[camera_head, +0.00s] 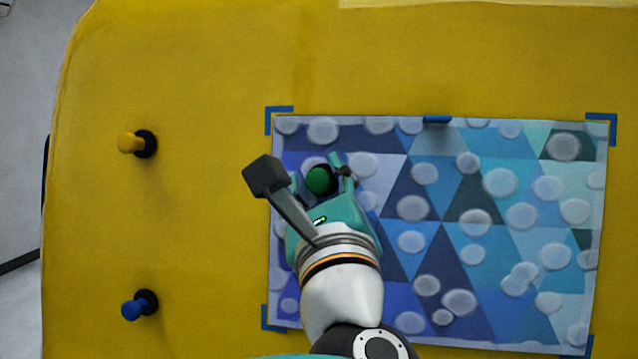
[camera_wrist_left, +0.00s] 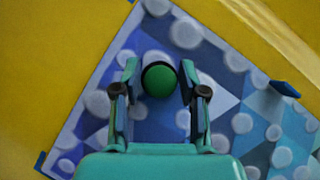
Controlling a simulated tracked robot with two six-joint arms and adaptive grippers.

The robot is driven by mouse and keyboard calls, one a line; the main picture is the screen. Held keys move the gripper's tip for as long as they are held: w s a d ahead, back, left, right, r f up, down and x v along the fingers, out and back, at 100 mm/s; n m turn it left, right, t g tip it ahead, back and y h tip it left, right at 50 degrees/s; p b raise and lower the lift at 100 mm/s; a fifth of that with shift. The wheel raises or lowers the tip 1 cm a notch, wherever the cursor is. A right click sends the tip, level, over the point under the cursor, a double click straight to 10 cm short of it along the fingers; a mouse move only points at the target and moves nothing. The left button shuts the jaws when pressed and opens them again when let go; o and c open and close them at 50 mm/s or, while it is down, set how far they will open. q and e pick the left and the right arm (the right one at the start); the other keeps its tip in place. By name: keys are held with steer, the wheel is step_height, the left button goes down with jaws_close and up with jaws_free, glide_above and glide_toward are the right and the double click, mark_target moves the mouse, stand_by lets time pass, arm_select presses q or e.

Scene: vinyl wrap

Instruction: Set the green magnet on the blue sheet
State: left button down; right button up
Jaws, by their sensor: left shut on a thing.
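The green magnet (camera_head: 319,181) has a round green knob, and it also shows in the left wrist view (camera_wrist_left: 160,81) with a dark base behind the knob. My left gripper (camera_head: 322,170) is shut on it, with one finger on each side of the knob in the left wrist view (camera_wrist_left: 159,76). The blue sheet (camera_head: 440,290) lies flat on the yellow surface, patterned with triangles and pale round spots. The magnet is over the sheet's upper left part. I cannot tell whether its base touches the sheet. My right gripper is not in view.
A yellow magnet (camera_head: 131,143) and a blue magnet (camera_head: 135,307) stand on the yellow surface (camera_head: 200,220) at the left. Another blue piece (camera_head: 437,120) sits at the sheet's top edge. Blue corner marks (camera_head: 602,120) frame the sheet. The sheet's right part is free.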

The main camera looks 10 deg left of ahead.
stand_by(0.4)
arm_select(q)
steer(key=c, duration=0.6)
jaws_free()
steer(key=shift+w, duration=0.1)
steer(key=shift+o, duration=0.2)
